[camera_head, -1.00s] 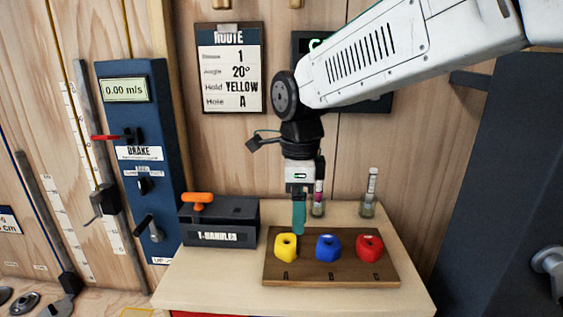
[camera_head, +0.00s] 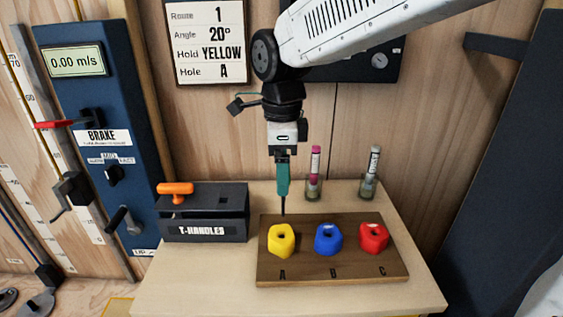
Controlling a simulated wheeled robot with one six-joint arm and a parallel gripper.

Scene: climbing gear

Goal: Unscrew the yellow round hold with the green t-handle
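The yellow hold (camera_head: 281,240) sits at position A on the brown wooden board (camera_head: 330,273), with a dark hole in its top. My gripper (camera_head: 282,158) is shut on the green T-handle (camera_head: 283,180), which points straight down. Its thin dark shaft ends just above and behind the yellow hold, seemingly apart from it. The upper part of the handle is hidden in the gripper.
A blue hold (camera_head: 328,239) and a red hold (camera_head: 373,237) sit to the right on the board. The T-handles box (camera_head: 205,222) with an orange handle (camera_head: 175,189) stands left. Two tubes (camera_head: 314,175) (camera_head: 371,172) stand behind.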

